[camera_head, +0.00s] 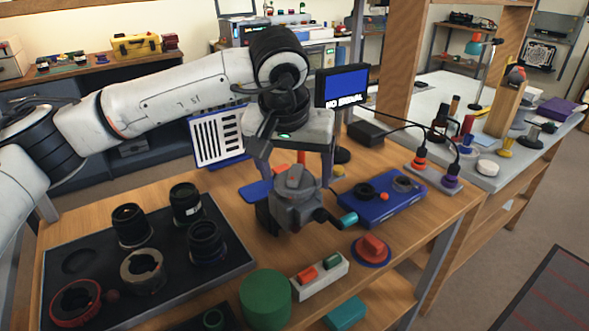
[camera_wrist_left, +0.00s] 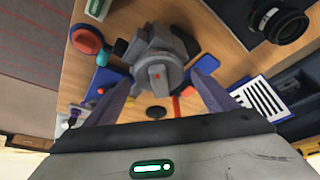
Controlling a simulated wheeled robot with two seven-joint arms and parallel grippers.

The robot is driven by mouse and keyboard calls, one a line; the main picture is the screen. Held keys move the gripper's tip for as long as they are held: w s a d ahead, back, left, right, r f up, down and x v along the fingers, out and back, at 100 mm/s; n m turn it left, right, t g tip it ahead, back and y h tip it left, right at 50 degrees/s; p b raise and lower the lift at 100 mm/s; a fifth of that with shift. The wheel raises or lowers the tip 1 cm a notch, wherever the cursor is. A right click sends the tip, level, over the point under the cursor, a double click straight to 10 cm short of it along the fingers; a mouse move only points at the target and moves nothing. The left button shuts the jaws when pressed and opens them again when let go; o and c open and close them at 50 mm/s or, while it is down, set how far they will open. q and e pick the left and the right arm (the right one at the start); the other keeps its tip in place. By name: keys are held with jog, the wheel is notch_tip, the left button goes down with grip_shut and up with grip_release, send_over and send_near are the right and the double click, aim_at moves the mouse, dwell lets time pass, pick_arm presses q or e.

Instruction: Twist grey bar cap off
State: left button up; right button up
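The grey bar cap (camera_head: 296,181), a round grey lid with a raised bar across it, sits on top of a dark grey housing (camera_head: 291,214) in the middle of the wooden table. In the left wrist view the cap (camera_wrist_left: 158,75) lies between my fingers, with a small red mark on it. My left gripper (camera_head: 296,173) points down over the cap, its two fingers spread on either side. A gap seems to show between fingers and cap in the left wrist view (camera_wrist_left: 161,80); contact is hard to tell. My right gripper is not in view.
A black tray (camera_head: 228,262) with several lenses and rings lies left. A blue tray (camera_head: 388,213) with parts is right of the housing. A red knob (camera_head: 371,248), a white switch box (camera_head: 320,278) and a green cylinder (camera_head: 265,299) stand in front. A small monitor (camera_head: 342,87) is behind.

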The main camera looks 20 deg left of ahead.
pick_arm(q)
jog(key=c, duration=0.9)
jog(key=n+y, duration=0.1)
jog(key=n, duration=0.1)
jog(key=shift+n, duration=0.3)
jog(key=shift+n+y, duration=0.5)
jog(key=shift+n, duration=0.8)
jog(key=shift+r+g+p, duration=0.1)
jog(key=shift+g+p, duration=0.25)
jog(key=shift+g, duration=0.05)
jog(key=shift+d+n, duration=0.1)
jog(key=shift+n, duration=0.5)
jog(key=shift+n+y+p, duration=0.3)
jog(key=shift+n+y, duration=0.1)
jog(key=shift+n, duration=0.3)
